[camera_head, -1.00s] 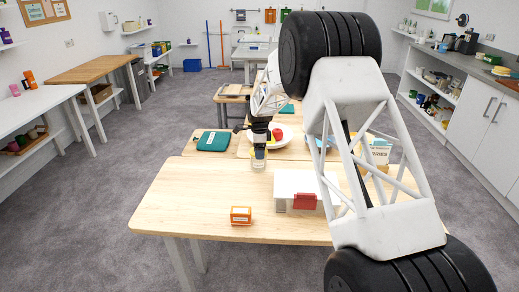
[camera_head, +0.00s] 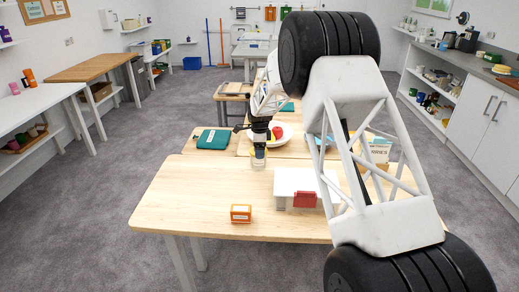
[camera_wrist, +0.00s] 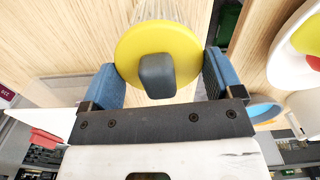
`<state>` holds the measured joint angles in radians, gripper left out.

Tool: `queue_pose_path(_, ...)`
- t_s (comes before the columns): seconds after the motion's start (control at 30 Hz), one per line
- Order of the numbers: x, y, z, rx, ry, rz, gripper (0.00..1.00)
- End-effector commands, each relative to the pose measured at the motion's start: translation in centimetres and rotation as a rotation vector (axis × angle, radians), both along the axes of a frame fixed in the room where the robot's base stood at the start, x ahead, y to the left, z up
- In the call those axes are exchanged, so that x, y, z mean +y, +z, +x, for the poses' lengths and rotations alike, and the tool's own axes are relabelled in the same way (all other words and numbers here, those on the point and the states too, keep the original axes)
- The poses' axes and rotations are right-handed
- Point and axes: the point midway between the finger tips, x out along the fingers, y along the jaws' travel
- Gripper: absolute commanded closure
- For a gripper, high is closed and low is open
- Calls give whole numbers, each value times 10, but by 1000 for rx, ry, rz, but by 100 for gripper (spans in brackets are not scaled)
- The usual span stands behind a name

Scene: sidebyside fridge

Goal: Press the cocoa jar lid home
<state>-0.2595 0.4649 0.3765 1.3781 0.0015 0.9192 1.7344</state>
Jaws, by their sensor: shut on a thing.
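The cocoa jar (camera_head: 258,164) is a clear jar standing upright on the near wooden table. Its lid (camera_wrist: 150,38) is a yellow disc with a dark grey knob (camera_wrist: 157,76), seen from above in the wrist view. My gripper (camera_wrist: 161,82) has its two blue fingers on opposite sides of the lid, shut on its rim. In the head view my gripper (camera_head: 259,151) is directly above the jar and hides most of the lid. Part of the clear jar (camera_wrist: 158,8) shows beyond the lid. I cannot tell how fully the lid is seated.
An orange box (camera_head: 241,213) stands near the table's front edge. A white box (camera_head: 290,181) with a red piece (camera_head: 305,200) is right of the jar. A plate (camera_head: 287,130) with fruit and a teal book (camera_head: 214,139) lie behind. The table's left side is clear.

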Motion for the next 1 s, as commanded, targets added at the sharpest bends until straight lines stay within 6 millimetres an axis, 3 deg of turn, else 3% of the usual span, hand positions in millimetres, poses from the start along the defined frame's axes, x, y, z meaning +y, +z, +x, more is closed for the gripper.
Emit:
queue_pose_path(0.3, 0, -4, 0, 0, 0, 0, 31)
queue_pose_path(0.33, 0, -5, 0, 0, 0, 0, 12)
queue_pose_path(0.43, 0, -5, 0, 0, 0, 0, 0)
queue_pose_path(0.77, 0, -1, 0, 0, 0, 0, 0)
queue_pose_path(1.0, 0, 18, 0, -2, 0, 0, 0)
